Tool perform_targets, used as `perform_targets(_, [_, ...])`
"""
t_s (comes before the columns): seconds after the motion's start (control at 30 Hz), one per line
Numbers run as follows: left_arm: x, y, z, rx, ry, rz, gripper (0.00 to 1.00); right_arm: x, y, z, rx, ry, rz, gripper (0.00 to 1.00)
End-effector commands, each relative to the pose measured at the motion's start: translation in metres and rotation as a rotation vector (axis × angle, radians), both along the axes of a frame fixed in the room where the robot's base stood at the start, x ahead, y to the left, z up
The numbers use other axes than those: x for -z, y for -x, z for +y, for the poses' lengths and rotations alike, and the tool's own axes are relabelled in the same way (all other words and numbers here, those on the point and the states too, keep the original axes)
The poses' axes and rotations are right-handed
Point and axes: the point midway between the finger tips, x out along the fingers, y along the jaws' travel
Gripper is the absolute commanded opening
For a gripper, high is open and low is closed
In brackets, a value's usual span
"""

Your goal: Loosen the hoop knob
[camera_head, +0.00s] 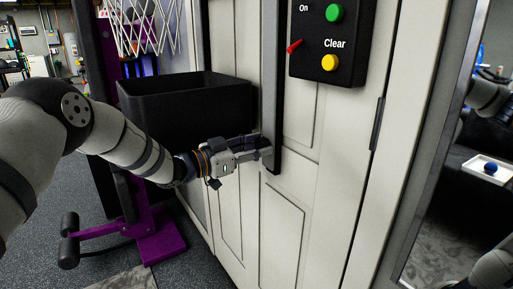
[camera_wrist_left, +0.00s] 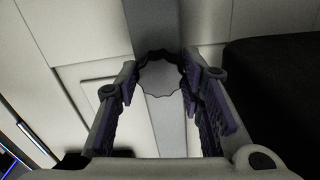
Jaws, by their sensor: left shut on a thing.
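The hoop knob (camera_wrist_left: 161,75) is a round grey disc with a scalloped edge, on a grey vertical bar, in the left wrist view. The same dark bar (camera_head: 271,90) runs down the white panelled wall in the head view. My left gripper (camera_head: 265,148) is at the lower part of this bar. In the left wrist view its two fingers (camera_wrist_left: 160,82) are on either side of the knob, shut on it. In the head view the gripper hides the knob. My right gripper is not in view.
A black box (camera_head: 185,100) sits below a hoop net (camera_head: 145,30), left of the bar. A control box with a green button (camera_head: 334,13), red lever (camera_head: 295,46) and yellow button (camera_head: 329,62) is up right. A mirror (camera_head: 440,160) stands at the right.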

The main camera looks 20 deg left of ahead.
Motion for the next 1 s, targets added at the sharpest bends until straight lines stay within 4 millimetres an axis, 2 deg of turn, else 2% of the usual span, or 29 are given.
perform_targets(0.17, [0.0006, 0.0002, 0.0001, 0.0, 0.067, 0.055, 0.07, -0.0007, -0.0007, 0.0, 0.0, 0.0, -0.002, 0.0])
perform_targets(1.0, [0.0019, 0.0008, -0.0005, 0.0, 0.62, 0.488, 0.07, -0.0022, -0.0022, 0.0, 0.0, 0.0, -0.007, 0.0])
